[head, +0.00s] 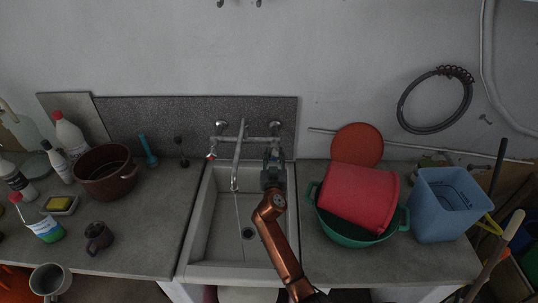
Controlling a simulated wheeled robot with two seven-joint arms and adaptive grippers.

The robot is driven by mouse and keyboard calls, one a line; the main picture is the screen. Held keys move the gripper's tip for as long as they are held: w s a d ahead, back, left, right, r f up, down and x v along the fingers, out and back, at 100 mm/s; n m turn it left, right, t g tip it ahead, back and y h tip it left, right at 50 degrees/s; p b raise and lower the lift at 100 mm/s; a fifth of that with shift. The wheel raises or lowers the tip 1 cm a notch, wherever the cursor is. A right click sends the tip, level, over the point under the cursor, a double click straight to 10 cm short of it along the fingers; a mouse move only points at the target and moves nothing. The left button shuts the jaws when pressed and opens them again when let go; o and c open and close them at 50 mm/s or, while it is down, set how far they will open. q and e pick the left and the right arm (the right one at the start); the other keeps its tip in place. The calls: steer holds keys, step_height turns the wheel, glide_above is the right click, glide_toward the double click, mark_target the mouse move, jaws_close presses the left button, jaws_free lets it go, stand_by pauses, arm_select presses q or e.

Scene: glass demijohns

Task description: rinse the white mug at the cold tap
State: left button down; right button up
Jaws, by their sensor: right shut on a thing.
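A pale mug (50,281), greyish in this light and the only light-coloured one, stands at the lower left of the head view. The wall tap (240,140) is above the sink (190,235), its spout hanging over the basin. Its left knob (212,156) has a red mark. My right gripper (273,158) is at the right end of the tap, shut on the right-hand knob, which it mostly hides. A thin line runs from below the spout toward the drain; I cannot tell whether it is water. My left gripper is not in view.
Left counter: a dark mug (98,237), a brown pot (105,172), a green-labelled bottle (46,228) and a yellow sponge (58,203). Right counter: a red bucket (360,195) in a green basin (352,232), and a blue bucket (445,205).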

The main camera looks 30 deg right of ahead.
mark_target(274, 150)
steer(key=c, duration=0.4)
steer(key=shift+o, duration=0.2)
steer(key=m+b, duration=0.1)
steer(key=b, duration=0.1)
steer(key=m+b, duration=0.1)
steer(key=b, duration=0.1)
steer(key=shift+a+f+m, duration=0.1)
steer(key=shift+f+m, duration=0.15)
steer(key=shift+m, duration=0.15)
steer(key=shift+m+b, duration=0.3)
steer(key=shift+b, duration=0.2)
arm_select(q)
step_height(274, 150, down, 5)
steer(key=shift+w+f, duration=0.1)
arm_select(e)
steer(key=shift+r, duration=0.2)
steer(key=o, duration=1.2)
steer(key=shift+r, duration=0.1)
step_height(274, 150, up, 10)
steer(key=shift+f, duration=0.1)
